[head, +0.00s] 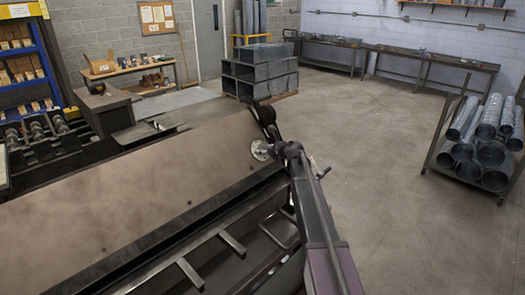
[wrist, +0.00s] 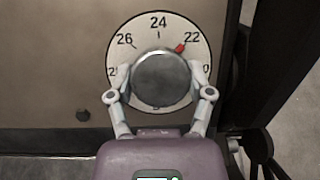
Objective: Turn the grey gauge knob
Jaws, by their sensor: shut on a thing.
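The grey gauge knob (wrist: 161,79) is a round knob in the middle of a white dial (wrist: 158,26) marked with numbers. The red pointer (wrist: 180,48) sits near 22, at the upper right of the knob. My gripper (wrist: 160,92) has one finger on each side of the knob and is shut on it. In the head view, the dial (head: 261,150) shows at the right end of the machine's sloped panel, with my gripper (head: 270,150) at it. The knob itself is mostly hidden there by my gripper.
The machine's brown panel (head: 130,170) spreads to the left of the dial. A cart of round ducts (head: 478,150) stands at the right, and square ducts (head: 262,72) at the back. The floor between is clear.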

